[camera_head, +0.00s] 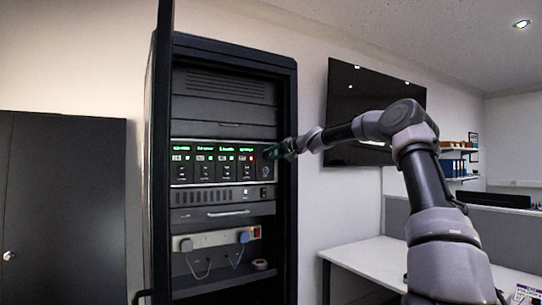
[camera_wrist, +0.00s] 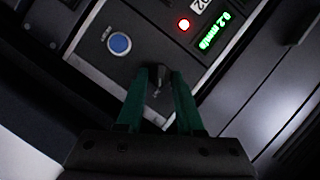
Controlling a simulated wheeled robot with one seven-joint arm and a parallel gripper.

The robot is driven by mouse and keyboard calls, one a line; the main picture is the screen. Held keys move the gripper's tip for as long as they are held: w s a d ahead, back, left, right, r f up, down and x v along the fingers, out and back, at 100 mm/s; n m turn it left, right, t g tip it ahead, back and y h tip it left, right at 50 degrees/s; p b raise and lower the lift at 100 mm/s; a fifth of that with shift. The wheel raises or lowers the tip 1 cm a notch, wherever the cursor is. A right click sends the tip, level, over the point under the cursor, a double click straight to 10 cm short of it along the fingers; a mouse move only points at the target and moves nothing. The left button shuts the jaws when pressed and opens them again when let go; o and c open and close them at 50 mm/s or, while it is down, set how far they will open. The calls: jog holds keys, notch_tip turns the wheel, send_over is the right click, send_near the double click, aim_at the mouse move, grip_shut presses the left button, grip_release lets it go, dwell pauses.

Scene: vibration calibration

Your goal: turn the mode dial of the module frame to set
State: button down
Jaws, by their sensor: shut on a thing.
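The module frame (camera_head: 222,188) is a light panel in the black rack, with several dark modules that have green displays. My gripper (camera_head: 287,149) is at the right end of this panel in the head view. In the wrist view my gripper (camera_wrist: 159,85) has its two green fingers closed on the small dark mode dial (camera_wrist: 158,82), which sits between the fingertips. The fingers hide the dial's sides, and its markings cannot be read. A blue round button (camera_wrist: 119,43) is up and left of the fingers. A red lamp (camera_wrist: 184,24) and a green display (camera_wrist: 214,34) are up and right.
The black rack (camera_head: 291,225) surrounds the panel, and its right post is close to my gripper. A power strip (camera_head: 215,239) with plugs is lower in the rack. A white desk (camera_head: 375,262) and a wall screen (camera_head: 345,100) are to the right.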

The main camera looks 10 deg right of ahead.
jog(key=shift+m, duration=0.3)
dwell(0.4)
jog(key=c, duration=0.6)
grip_release()
jog(key=shift+o, duration=0.2)
jog(key=shift+d, duration=0.1)
jog(key=v, duration=1)
jog(key=shift+s+d, duration=0.25)
jog(key=shift+d, duration=0.05)
